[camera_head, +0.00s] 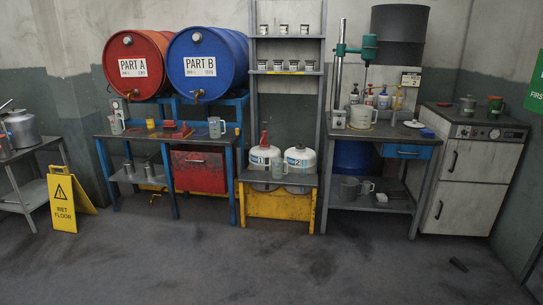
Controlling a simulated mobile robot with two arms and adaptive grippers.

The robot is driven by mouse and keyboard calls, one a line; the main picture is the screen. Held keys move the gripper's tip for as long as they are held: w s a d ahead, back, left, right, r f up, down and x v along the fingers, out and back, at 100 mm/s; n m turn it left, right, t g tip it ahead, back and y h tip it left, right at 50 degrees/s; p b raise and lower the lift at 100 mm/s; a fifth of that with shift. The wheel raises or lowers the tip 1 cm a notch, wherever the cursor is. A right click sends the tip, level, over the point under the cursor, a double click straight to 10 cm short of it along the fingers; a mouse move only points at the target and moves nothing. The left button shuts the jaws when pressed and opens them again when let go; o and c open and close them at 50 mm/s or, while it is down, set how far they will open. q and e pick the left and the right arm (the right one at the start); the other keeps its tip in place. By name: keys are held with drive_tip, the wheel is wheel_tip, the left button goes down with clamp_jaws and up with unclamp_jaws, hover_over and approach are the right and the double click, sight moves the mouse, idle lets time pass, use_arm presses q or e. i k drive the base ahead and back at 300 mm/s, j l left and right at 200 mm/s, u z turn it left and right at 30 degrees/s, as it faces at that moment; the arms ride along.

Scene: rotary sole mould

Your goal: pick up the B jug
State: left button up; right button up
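A grey jug (215,128) stands upright on the steel bench below the blue drum marked PART B (205,66). No letter is readable on this jug. Neither of my grippers is in view.
The drum bench (165,139) also holds red and yellow items. A yellow wet floor sign (63,205) stands at the left by a side table. A white cabinet (464,185) stands at the right.

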sight(214, 122)
drive_tip(key=i+u, duration=0.15)
drive_tip(key=i, duration=0.35)
drive_tip(key=i+u, duration=0.2)
drive_tip(key=i, duration=0.35)
drive_tip(key=i+l+u, duration=0.15)
drive_tip(key=i, duration=0.35)
drive_tip(key=i+l+u, duration=0.15)
drive_tip(key=i, duration=0.35)
drive_tip(key=i+j+u, duration=0.2)
drive_tip(key=i, duration=0.6)
drive_tip(key=i+u, duration=0.15)
drive_tip(key=i, duration=0.7)
